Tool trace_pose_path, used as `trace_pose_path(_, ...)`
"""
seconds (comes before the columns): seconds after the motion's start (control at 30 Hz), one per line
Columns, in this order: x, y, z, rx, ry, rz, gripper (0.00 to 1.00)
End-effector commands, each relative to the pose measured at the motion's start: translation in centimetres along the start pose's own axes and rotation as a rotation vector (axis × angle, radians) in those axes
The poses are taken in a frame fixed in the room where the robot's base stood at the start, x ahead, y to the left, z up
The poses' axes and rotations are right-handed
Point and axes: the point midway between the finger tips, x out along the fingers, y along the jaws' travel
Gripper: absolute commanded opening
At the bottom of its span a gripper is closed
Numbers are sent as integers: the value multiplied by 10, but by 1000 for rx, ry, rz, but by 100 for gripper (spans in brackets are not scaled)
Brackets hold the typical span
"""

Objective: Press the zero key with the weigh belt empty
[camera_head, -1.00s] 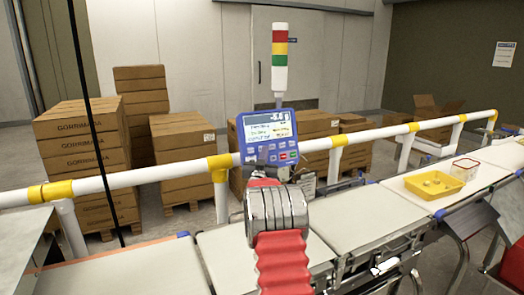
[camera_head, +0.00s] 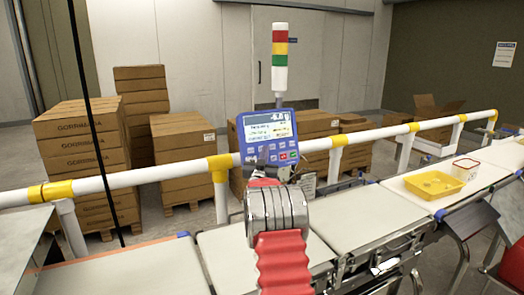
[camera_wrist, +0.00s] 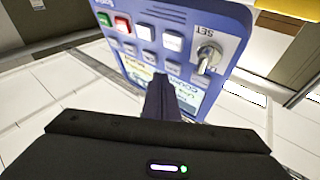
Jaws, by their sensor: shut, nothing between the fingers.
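The blue weigher terminal (camera_head: 267,137) stands on a post behind the belts, with a lit display (camera_head: 268,125) showing a small negative reading, blurred. Its rows of keys show upside down in the wrist view, with red, green and pale keys (camera_wrist: 146,38) and a SET key switch (camera_wrist: 207,57). I cannot read which key is zero. My gripper (camera_wrist: 168,97) is shut and empty, its fingertips in front of the panel's keys and display edge; contact is unclear. In the head view my arm hides part of the belt below. The visible belt section (camera_head: 365,214) is bare.
A yellow tray (camera_head: 433,194) and a clear red-rimmed tub (camera_head: 465,168) sit on the belt farther right. A white and yellow rail (camera_head: 130,183) runs behind the belts. A signal tower (camera_head: 280,60) rises above the terminal. Stacked cartons (camera_head: 80,150) stand beyond the rail.

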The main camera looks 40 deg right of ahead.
Motion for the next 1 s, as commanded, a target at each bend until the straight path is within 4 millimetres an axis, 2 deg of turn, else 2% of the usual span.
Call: trace_pose_path(1.0, 6, -5, 3, 0, 0, 0, 0)
